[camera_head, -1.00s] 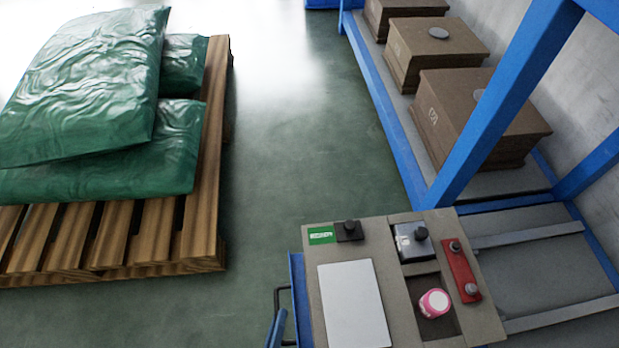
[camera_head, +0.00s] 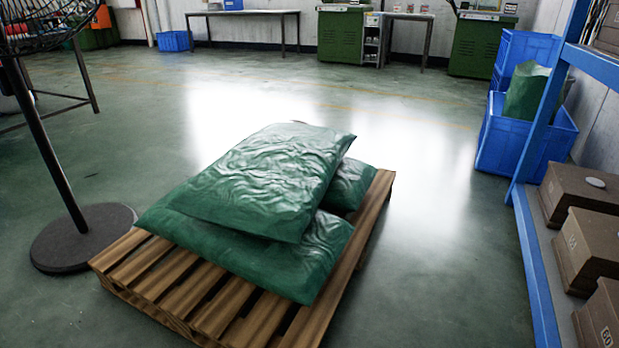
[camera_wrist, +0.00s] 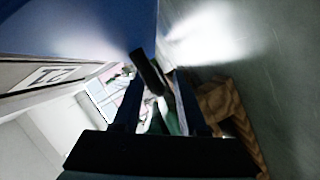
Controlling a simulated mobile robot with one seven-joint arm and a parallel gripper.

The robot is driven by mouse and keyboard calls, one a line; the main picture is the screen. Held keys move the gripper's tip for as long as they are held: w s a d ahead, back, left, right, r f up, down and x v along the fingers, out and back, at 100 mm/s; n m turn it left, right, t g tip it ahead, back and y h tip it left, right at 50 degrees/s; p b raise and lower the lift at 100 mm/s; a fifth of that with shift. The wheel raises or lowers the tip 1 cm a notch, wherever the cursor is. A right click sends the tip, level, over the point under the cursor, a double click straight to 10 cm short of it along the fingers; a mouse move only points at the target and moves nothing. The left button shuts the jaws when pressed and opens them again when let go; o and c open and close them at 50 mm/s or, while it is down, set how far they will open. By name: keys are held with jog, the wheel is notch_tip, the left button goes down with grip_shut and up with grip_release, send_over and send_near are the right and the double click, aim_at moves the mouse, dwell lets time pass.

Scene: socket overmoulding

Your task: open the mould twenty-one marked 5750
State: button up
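A white plate (camera_wrist: 43,78) with dark digits that seem to read 21 shows at the left of the wrist view, below a blue surface (camera_wrist: 75,25). I see no marking 5750, and I cannot tell whether this plate belongs to the mould. My gripper (camera_wrist: 159,78) shows in the wrist view with its two dark fingers apart. A short black bar (camera_wrist: 150,72) shows near the fingertips; I cannot tell whether it touches them. Neither my gripper nor a thing marked 21 shows in the head view.
Green sacks (camera_head: 265,180) lie on a wooden pallet (camera_head: 165,300). A black fan stand (camera_head: 82,236) is at left. Brown blocks (camera_head: 590,245) sit on a blue rack (camera_head: 535,270) at right, near blue crates (camera_head: 520,140). Green machines (camera_head: 340,38) stand behind.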

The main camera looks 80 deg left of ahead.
jog(key=shift+r, duration=0.1)
jog(key=p+v, duration=0.4)
jog(key=v, duration=0.9)
dwell(0.4)
